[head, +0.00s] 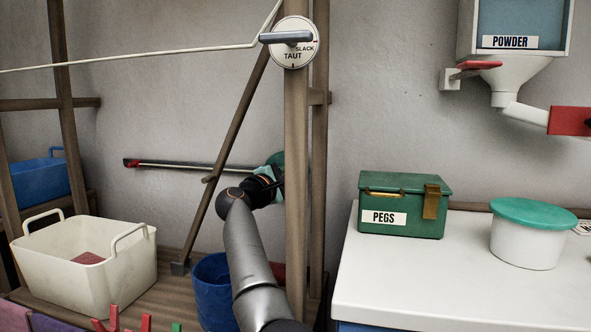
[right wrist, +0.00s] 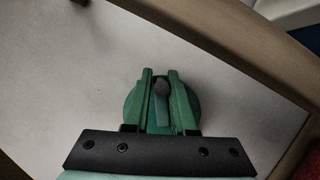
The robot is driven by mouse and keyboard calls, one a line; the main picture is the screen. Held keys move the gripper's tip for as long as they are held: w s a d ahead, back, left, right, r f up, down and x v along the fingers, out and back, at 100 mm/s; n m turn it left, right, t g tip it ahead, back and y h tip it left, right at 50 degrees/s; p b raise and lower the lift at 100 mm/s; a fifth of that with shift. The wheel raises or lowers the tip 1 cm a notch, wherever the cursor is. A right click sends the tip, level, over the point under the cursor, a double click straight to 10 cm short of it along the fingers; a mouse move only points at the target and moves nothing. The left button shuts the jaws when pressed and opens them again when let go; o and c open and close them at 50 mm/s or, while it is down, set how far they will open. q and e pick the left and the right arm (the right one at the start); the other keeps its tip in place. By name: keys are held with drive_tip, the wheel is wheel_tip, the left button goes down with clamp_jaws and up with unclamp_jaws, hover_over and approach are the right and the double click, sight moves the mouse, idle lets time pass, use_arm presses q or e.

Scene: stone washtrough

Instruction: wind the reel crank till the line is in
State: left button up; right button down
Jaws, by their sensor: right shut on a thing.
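The green reel (head: 276,158) is mounted by the wooden post, mostly hidden behind my right gripper (head: 272,182) and the post. In the right wrist view the reel (right wrist: 133,100) is a round green disc behind my fingers. My right gripper (right wrist: 161,88) is shut on the dark grey crank knob (right wrist: 161,87), in front of the disc. The pale line (head: 150,56) comes in from the left to a grey arm (head: 286,37) that lies level across the round dial (head: 303,57). The dial reads SLACK and TAUT. My left gripper is not in view.
Wooden posts (head: 297,120) and a slanted brace (head: 235,130) stand close around my right arm. A blue bucket (head: 208,290) and a white basket (head: 110,275) stand below. A green PEGS box (head: 400,190) and lidded tub (head: 527,240) stand on the white counter (head: 400,280).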

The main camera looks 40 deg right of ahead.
drive_tip(key=shift+s+d+f+m+g+y, duration=0.1)
drive_tip(key=shift+f+m+g+y, duration=0.2)
drive_tip(key=shift+m, duration=0.55)
drive_tip(key=shift+s+d+f+m+g+y, duration=0.1)
drive_tip(key=shift+f+m+y, duration=0.25)
drive_tip(key=shift+m, duration=0.5)
drive_tip(key=c, duration=0.8)
unclamp_jaws()
drive_tip(key=shift+a, duration=0.1)
drive_tip(key=p+v, duration=0.2)
drive_tip(key=v, duration=1)
drive_tip(key=shift+a, duration=0.2)
drive_tip(key=shift+s+f, duration=0.1)
